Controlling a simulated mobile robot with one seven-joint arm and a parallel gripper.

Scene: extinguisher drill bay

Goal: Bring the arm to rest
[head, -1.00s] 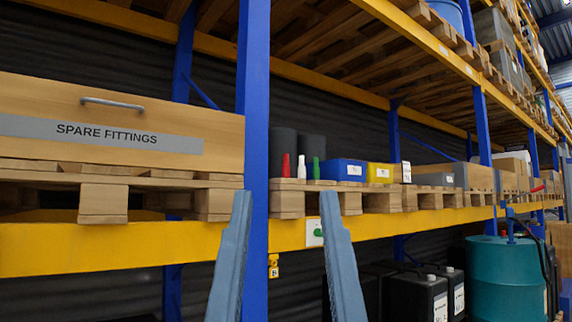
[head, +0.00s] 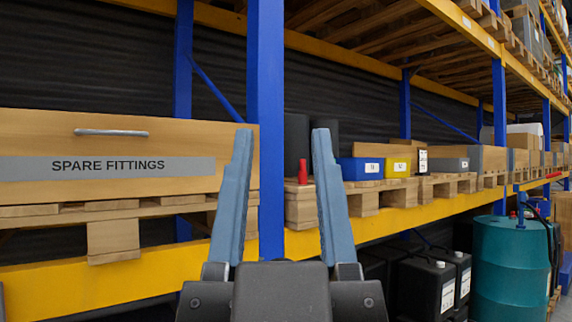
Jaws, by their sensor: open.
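My gripper (head: 281,135) shows in the middle of the head view, its two blue-grey fingers pointing up and spread apart. It is open, with nothing between the fingers. Behind it are a blue rack upright (head: 266,90) and the front of a shelf. A small red bottle (head: 303,173) shows between the fingers, beyond them on a pallet. The right finger hides what stands beside it.
A wooden drawer box labelled SPARE FITTINGS (head: 110,185) sits on a pallet at left. Blue (head: 358,169) and yellow (head: 397,166) bins stand on the pallet at right. A yellow beam (head: 100,285) runs below. Black canisters (head: 428,288) and a teal drum (head: 508,265) stand lower right.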

